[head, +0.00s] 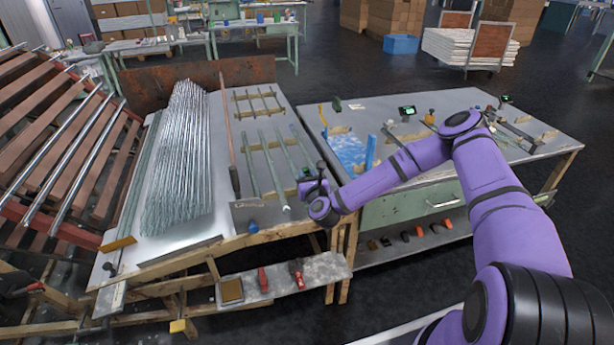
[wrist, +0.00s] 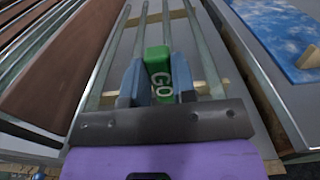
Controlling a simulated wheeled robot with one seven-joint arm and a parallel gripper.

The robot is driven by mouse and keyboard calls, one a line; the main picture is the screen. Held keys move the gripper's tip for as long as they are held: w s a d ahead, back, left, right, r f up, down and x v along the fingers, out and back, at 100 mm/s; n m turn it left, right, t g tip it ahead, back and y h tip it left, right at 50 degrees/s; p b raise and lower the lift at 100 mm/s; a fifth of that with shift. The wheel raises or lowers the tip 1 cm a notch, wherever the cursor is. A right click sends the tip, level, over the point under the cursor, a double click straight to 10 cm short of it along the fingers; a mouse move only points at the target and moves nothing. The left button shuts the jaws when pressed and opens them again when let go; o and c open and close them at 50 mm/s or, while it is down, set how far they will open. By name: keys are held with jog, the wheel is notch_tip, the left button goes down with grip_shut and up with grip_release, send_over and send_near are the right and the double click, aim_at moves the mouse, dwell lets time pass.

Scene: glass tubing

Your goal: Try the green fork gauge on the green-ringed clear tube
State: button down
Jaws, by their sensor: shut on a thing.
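My gripper (wrist: 160,85) is shut on the green fork gauge (wrist: 158,62), a green block marked "GO" held between two blue-grey fingers. In the head view my gripper (head: 313,188) is over the right edge of the tube bench, and the gauge cannot be made out there. Several clear tubes lie side by side on wooden supports, including one clear tube (head: 273,168) left of my gripper. In the wrist view tubes run away from me on both sides of the gauge, such as one at right (wrist: 201,50). I cannot make out a green ring or whether the gauge touches a tube.
A dense heap of glass tubes (head: 182,150) lies left on the bench. A second bench (head: 440,155) at right holds a blue patterned sheet (head: 348,150) and small tools.

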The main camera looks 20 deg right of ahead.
jog(key=shift+f, duration=0.7)
dwell(0.7)
jog(key=shift+r, duration=0.15)
dwell(1.0)
notch_tip(320, 180, up, 7)
dwell(1.8)
